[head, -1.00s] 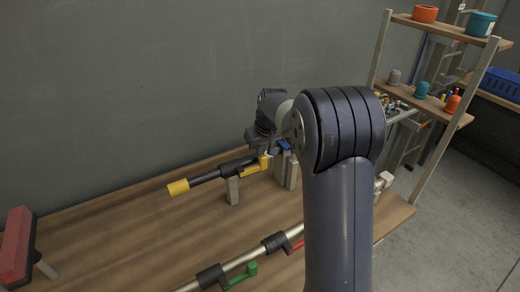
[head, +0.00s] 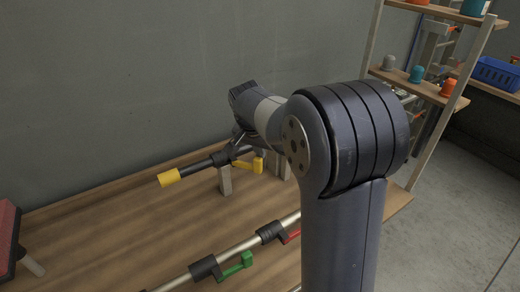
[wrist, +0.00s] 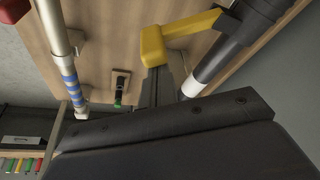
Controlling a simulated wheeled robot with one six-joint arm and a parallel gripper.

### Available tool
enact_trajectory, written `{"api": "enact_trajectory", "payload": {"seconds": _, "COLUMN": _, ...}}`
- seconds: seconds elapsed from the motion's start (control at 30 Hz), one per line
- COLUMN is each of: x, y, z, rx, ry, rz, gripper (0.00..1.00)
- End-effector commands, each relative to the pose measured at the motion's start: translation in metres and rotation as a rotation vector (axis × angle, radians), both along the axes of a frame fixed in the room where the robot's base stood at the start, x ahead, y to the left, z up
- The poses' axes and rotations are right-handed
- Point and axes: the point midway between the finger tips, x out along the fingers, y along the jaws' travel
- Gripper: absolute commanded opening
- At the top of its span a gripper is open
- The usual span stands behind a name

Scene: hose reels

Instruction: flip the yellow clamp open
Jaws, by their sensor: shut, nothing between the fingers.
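The yellow clamp lever (head: 256,164) sits on a black collar of a dark pole with a yellow end cap (head: 169,178). In the wrist view the lever (wrist: 190,25) sticks out sideways from the black collar (wrist: 257,14), and its end bends down. My gripper (wrist: 158,75) is shut and empty. Its tips are right at the lever's bent end; I cannot tell whether they touch. In the head view my wrist hangs over the pole and partly hides the clamp.
A silver pole (head: 240,248) with a green lever (head: 237,265) and a red lever (head: 291,236) lies nearer on the wooden bench (head: 110,245). A red block (head: 8,235) is at the left edge. A shelf (head: 425,88) with small pots stands right.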

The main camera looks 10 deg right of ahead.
Motion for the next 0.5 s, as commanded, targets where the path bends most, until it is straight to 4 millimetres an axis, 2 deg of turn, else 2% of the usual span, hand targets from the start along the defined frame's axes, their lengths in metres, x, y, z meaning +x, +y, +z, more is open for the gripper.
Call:
{"api": "enact_trajectory", "payload": {"seconds": 0.4, "x": -0.024, "y": 0.018, "z": -0.001, "rx": 0.001, "ry": 0.0, "rz": -0.388, "gripper": 0.0}}
{"api": "enact_trajectory", "payload": {"seconds": 0.5, "x": -0.026, "y": 0.019, "z": 0.0, "rx": 0.0, "ry": 0.001, "rz": -0.424, "gripper": 0.0}}
